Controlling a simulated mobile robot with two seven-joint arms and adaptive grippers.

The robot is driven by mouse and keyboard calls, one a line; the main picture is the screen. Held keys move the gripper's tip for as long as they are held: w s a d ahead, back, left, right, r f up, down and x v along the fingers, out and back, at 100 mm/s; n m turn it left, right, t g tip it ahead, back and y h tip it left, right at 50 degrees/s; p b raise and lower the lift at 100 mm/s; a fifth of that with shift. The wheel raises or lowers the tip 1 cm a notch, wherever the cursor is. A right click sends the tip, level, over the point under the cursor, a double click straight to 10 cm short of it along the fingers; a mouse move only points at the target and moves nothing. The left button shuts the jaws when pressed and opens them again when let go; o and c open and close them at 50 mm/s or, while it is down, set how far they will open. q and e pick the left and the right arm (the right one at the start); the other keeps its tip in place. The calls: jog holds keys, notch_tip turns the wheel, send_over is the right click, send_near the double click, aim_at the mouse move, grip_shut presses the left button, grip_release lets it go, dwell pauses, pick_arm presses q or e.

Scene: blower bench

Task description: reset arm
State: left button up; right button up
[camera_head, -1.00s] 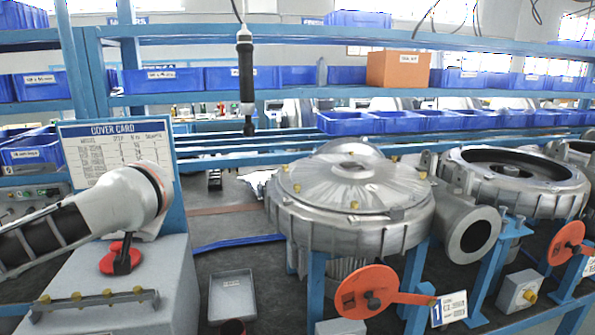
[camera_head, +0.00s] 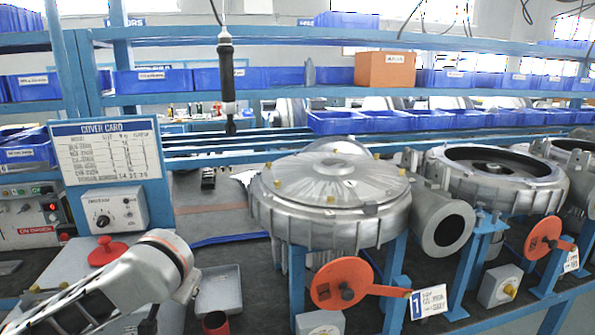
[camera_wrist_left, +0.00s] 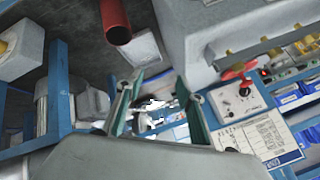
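A red cylinder (camera_wrist_left: 115,22) and a grey block with a red knob (camera_wrist_left: 235,72) lie beyond the fingertips. My right arm and gripper are not in view.
A blower with a silver cover (camera_head: 330,185) stands mid-bench, with a red handwheel (camera_head: 342,283) in front. A grey tray (camera_head: 219,290) lies left of it, close to my arm. A cover card board (camera_head: 105,152) and control box (camera_head: 115,210) stand at left. A screwdriver (camera_head: 226,75) hangs above.

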pick_arm(q)
jog(key=s+d+f+m+h, duration=0.1)
jog(key=s+d+f+h, duration=0.1)
jog(key=s+f, duration=0.4)
jog(key=s+d+f+m+h, duration=0.1)
jog(key=s+d+f, duration=0.2)
jog(key=f, duration=0.4)
jog(key=s+a+f+m+y, duration=0.15)
jog(key=s+a+f, duration=0.25)
jog(key=s+a, duration=0.4)
jog(key=s+a+f+y, duration=0.3)
jog(key=s+a+f, duration=0.1)
jog(key=s+a, duration=0.45)
jog(key=w+d+f+n+t+h, duration=0.1)
jog(key=d+f+h, duration=0.5)
jog(key=d+f, duration=0.8)
jog(key=shift+d+f+n+t+h, duration=0.35)
jog(key=shift+f+n+t, duration=0.35)
jog(key=shift+f+n, duration=0.4)
jog(key=shift+w, duration=0.1)
